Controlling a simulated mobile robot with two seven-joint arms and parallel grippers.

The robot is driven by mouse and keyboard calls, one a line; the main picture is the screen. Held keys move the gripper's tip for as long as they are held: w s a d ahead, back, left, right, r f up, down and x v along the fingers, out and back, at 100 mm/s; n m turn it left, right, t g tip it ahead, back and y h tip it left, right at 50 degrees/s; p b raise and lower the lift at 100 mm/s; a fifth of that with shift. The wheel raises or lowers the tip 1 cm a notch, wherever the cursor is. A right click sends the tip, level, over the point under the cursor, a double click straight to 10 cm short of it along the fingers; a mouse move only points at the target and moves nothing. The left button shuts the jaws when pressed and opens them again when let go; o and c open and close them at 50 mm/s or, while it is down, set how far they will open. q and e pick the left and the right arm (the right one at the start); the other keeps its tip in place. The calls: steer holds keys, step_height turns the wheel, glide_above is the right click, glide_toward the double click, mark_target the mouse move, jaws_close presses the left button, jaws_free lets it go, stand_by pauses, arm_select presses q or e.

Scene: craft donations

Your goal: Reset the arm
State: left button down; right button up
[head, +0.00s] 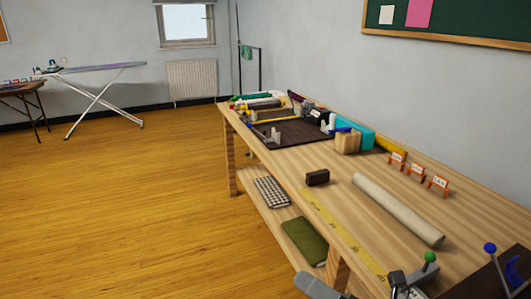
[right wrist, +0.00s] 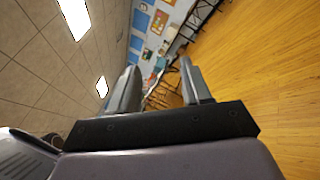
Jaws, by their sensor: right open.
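My right gripper (head: 357,287) shows only partly at the bottom edge of the head view, by the near part of the workbench (head: 330,175). In the right wrist view, the right gripper (right wrist: 160,82) has its two grey fingers apart. Nothing is between them; the room's far wall, tables and wood floor show beyond. My left gripper is not in view.
A pale roll (head: 398,210), a dark block (head: 317,178) and a yellow measuring strip (head: 345,235) lie on the bench. Levers with a green knob (head: 430,257) and blue knob (head: 490,247) stand near right. Wood floor (head: 130,200) is open at left.

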steer(key=s+d+f+m+h, duration=0.4)
steer(key=f+m, duration=0.3)
steer(key=m, duration=0.4)
steer(key=s+d+f+m+h, duration=0.4)
steer(key=f+m, duration=0.4)
steer(key=m, duration=0.3)
steer(key=s+d+f+m+g+h, duration=0.1)
steer(key=s+d+f+m+h, duration=0.3)
steer(key=m, duration=0.8)
step_height(320, 180, down, 4)
steer(key=shift+s+d+f+h+p, duration=0.15)
steer(key=shift+s+h+p, duration=0.3)
steer(key=shift+h, duration=0.75)
steer(key=shift+w, duration=0.1)
